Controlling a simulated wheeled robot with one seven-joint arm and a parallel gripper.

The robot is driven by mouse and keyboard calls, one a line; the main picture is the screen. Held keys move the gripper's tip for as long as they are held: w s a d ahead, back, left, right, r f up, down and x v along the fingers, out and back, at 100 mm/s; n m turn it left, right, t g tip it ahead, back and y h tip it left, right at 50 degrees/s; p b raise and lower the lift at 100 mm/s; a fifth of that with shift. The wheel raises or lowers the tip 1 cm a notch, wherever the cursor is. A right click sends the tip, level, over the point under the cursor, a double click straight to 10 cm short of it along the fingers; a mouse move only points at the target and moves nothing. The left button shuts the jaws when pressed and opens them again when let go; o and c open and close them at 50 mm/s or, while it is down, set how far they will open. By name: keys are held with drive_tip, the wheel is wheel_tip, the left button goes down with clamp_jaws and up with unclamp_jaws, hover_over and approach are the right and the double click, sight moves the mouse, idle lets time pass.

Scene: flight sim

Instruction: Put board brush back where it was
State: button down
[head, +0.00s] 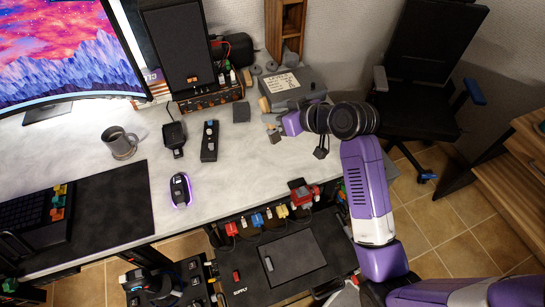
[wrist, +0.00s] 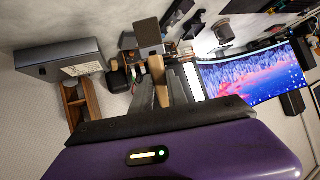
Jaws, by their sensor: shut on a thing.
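My gripper (wrist: 164,88) is shut on the board brush. In the wrist view the brush shows a tan wooden handle (wrist: 157,68) between the dark fingers and a grey block-shaped head (wrist: 148,36) beyond the fingertips. In the head view my gripper (head: 275,124) is over the right part of the desk, just in front of a grey box with a white label. A small grey block there (head: 275,137) looks like the brush head. The fingers and purple hand hide part of the brush. I cannot tell whether it touches the desk.
The grey labelled box (head: 291,86) is close behind my gripper. A wooden stand (head: 286,28), speaker (head: 177,45) and amplifier (head: 212,95) are at the back. A handheld device (head: 210,141), mouse (head: 181,189) and mug (head: 120,142) lie left. Desk surface (head: 245,180) is clear in front.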

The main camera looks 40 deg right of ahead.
wheel_tip(320, 180, down, 17)
drive_tip(key=shift+r+p, duration=0.1)
drive_tip(key=shift+p, duration=0.2)
idle(0.3)
drive_tip(key=shift+f, duration=0.25)
drive_tip(key=c, duration=1.3)
unclamp_jaws()
drive_tip(key=shift+r, duration=0.2)
